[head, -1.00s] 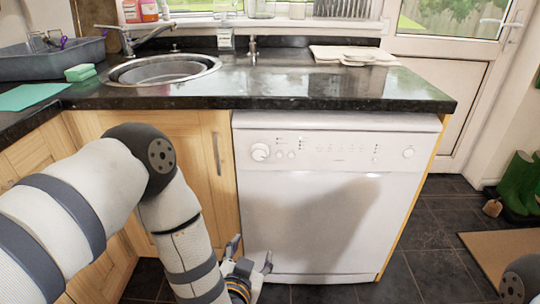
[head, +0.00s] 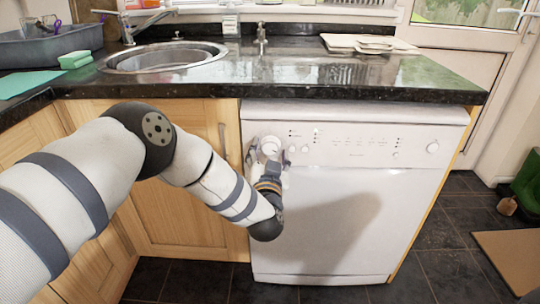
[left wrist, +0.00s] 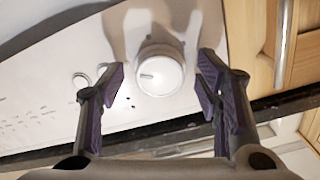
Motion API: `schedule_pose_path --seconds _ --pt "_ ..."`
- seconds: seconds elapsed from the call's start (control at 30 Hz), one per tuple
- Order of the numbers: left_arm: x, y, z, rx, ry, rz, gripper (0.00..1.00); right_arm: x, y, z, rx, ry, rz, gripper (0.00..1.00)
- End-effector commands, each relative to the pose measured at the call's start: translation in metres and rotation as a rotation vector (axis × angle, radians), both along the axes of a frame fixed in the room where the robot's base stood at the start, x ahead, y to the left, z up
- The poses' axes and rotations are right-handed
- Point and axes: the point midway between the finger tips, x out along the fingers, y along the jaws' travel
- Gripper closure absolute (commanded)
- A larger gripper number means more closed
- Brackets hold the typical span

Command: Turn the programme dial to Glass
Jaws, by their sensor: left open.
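The white dishwasher (head: 345,225) stands under the counter, with its control panel along the top. The round white programme dial (head: 269,146) is at the panel's left end. My left gripper (head: 268,152) is open in front of the dial, with a finger on each side of it. In the left wrist view the dial (left wrist: 160,66) sits between the open fingers of my left gripper (left wrist: 160,85), with gaps on both sides. A grey pointer mark shows on the dial's face. The lettering around it is too small to read. My right gripper is not in view.
Two small buttons (head: 298,149) sit right of the dial, and another round knob (head: 432,148) is at the panel's right end. The black granite counter (head: 300,85) overhangs the panel. A wooden cupboard door (head: 180,215) with a metal handle is at left. The floor in front is clear.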

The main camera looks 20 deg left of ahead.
Motion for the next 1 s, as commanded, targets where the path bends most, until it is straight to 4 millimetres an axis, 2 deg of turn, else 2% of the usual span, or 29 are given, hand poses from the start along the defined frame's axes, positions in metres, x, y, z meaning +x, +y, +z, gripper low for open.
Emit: schedule_pose_path --seconds 0.23,0.43,0.77,1.0 --pt "0.0010 0.0001 0.0005 0.000 0.000 -0.001 0.44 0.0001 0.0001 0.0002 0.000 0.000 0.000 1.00" --pt "0.0008 0.0002 0.0004 -0.001 0.000 -0.001 0.89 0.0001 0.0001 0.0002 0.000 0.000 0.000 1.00" --pt "0.0008 0.0002 0.0005 -0.031 -0.009 0.000 0.90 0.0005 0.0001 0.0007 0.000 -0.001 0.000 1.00" --pt "0.0011 -0.0005 0.0011 -0.164 -0.048 0.000 0.90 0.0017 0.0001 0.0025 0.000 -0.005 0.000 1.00"
